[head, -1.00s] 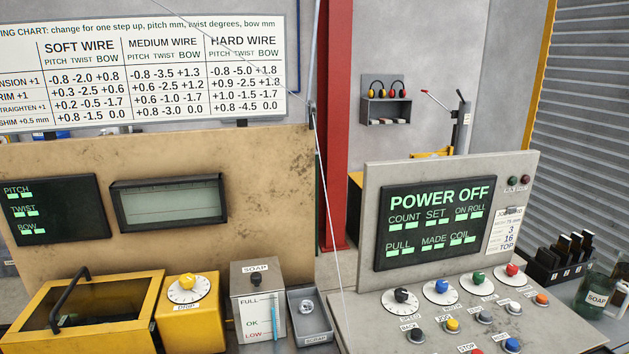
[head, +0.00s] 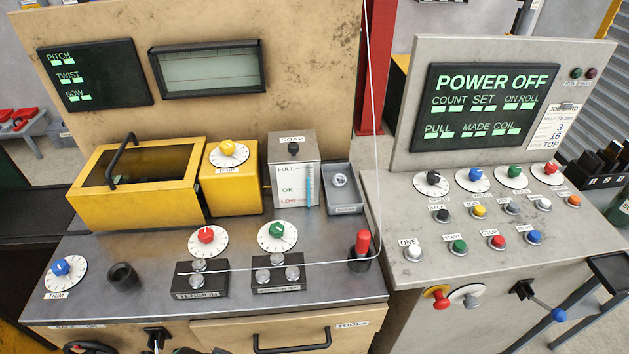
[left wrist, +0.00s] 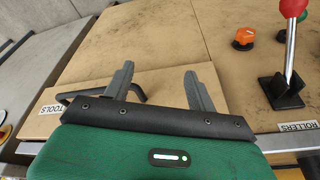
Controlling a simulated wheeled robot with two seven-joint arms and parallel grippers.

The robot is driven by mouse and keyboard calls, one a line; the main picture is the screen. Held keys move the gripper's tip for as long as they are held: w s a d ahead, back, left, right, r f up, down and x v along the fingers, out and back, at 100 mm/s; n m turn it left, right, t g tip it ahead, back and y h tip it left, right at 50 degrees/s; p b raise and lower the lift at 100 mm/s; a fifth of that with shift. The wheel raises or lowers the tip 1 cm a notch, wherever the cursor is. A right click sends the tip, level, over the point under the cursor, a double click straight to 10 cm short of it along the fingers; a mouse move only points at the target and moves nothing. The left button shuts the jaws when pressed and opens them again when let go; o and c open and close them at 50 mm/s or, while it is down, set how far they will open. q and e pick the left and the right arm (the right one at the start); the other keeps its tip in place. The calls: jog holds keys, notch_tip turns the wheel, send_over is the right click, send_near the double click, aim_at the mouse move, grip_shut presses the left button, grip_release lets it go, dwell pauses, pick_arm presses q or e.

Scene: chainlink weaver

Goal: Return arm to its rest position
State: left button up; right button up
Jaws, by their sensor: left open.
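My left gripper (left wrist: 159,70) shows in the left wrist view. Its two grey fingers are spread apart with nothing between them. They lie in front of the tan panel, with the black handle (left wrist: 75,96) of the TOOLS drawer beside and partly behind the left finger. I cannot tell whether the finger touches the handle. My left gripper cannot be made out clearly in the head view. My right gripper is in neither view.
A red-topped lever (left wrist: 291,45) labelled ROLLERS and an orange knob (left wrist: 243,39) stand right of my left gripper. In the head view, the steel bench (head: 130,250) carries dials and a yellow box (head: 85,208). The console (head: 425,60) reads POWER OFF.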

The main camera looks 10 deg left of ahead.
pick_arm(q)
jog(key=s+f+g, duration=0.1)
jog(key=s+f, duration=0.1)
jog(key=f, duration=1.1)
jog(key=s+f, duration=0.2)
jog(key=f, duration=1.1)
jog(key=s+a+f, duration=0.2)
jog(key=s+f, duration=0.6)
jog(key=s+a+f+g, duration=0.1)
jog(key=s+f, duration=0.7)
jog(key=s, duration=0.1)
jog(key=shift+s+a+f, duration=0.25)
jog(key=shift+s+a, duration=0.05)
jog(key=shift+a, duration=0.05)
